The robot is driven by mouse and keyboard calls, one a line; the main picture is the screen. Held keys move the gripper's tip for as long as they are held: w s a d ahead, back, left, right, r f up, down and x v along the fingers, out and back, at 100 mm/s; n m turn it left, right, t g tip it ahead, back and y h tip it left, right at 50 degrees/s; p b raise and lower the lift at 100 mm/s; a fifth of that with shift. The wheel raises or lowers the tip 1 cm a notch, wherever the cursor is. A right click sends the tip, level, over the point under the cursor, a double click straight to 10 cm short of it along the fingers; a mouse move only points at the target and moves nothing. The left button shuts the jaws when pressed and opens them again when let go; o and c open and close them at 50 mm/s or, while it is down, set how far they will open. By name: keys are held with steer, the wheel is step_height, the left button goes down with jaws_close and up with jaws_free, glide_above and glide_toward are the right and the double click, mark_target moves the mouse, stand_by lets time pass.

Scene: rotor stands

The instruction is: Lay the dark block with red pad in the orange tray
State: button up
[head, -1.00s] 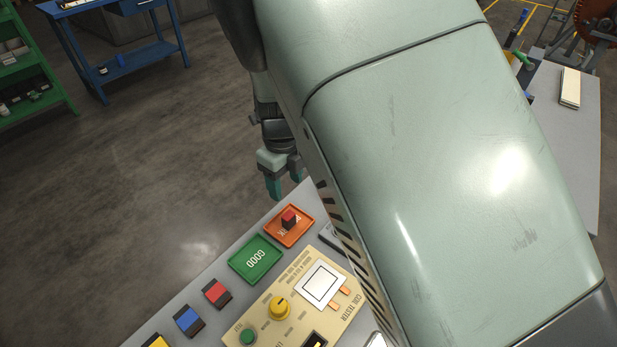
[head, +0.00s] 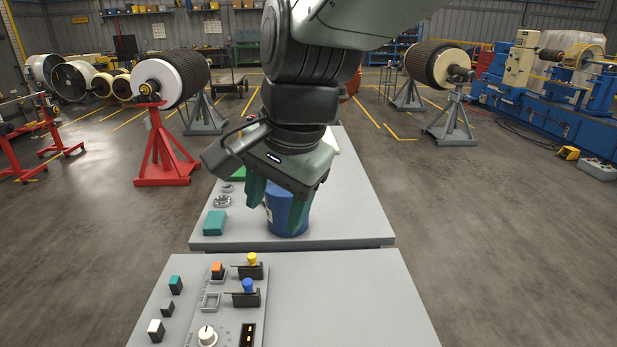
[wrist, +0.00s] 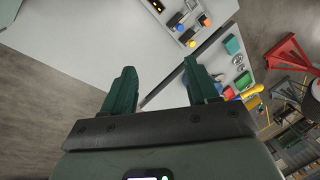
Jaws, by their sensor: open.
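My gripper (head: 278,200) is open, its two green fingers pointing down above the grey tables in the head view. In the wrist view my gripper (wrist: 161,70) has nothing between its fingers; only bare grey tabletop and a dark gap between tables show there. The dark block with red pad and the orange tray are in neither view now.
A blue can (head: 285,222) stands behind the fingers in the head view, with a teal block (head: 215,222) to its left. The near table carries a panel with a white knob (head: 207,335) and coloured plugs. Its right side (head: 345,300) is bare.

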steer(key=s+d+r+n+t+h, duration=0.2)
steer(key=s+d+n, duration=0.4)
steer(key=s+d, duration=0.5)
steer(key=shift+d+r+n+t, duration=0.35)
steer(key=shift+d+n+t, duration=0.05)
steer(key=shift+d, duration=0.8)
